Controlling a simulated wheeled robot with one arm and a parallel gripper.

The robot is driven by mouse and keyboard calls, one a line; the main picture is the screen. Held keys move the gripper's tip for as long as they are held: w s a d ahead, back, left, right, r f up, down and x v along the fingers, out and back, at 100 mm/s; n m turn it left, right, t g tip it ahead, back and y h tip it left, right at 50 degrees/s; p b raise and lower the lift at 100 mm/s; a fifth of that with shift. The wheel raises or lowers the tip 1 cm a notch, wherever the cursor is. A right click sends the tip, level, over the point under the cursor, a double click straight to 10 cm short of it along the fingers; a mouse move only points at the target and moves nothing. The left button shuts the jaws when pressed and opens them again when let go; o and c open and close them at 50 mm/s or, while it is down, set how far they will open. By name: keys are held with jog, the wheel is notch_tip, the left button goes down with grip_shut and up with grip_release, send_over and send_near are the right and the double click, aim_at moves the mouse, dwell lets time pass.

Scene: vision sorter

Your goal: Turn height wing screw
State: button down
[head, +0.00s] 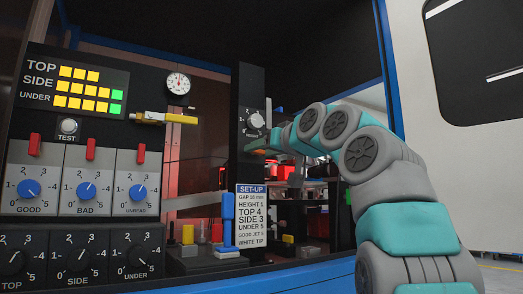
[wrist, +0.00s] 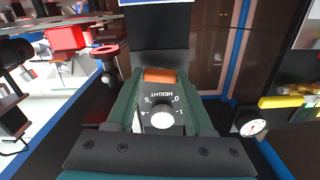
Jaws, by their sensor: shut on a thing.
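The height dial (head: 256,121) is a dark plate with a pale round knob and numbers, on the black upright post (head: 250,83). In the wrist view the white knob (wrist: 163,120) shows under the upside-down word HEIGHT. An orange block, which looks like the wing screw (wrist: 159,75), sits between my fingertips beyond the dial. My gripper (wrist: 158,80) is shut on it, a green finger on each side. In the head view my gripper (head: 265,146) reaches in from the right, just below the dial, and the screw is hidden there. I cannot read the dial setting clearly.
A white set-up card (head: 259,216) below reads HEIGHT 1. A blue-handled lever (head: 228,220) stands beside it. A panel of knobs (head: 78,185) is at left, with a round gauge (head: 178,83) and a yellow-handled lever (head: 176,119) between. A blue frame post (head: 388,70) stands close to my arm.

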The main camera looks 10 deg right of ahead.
jog(key=shift+m+p, duration=0.3)
jog(key=shift+m, duration=0.2)
jog(key=shift+m+p, duration=4.35)
jog(key=shift+m, duration=3.25)
jog(key=shift+c, duration=1.4)
grip_release()
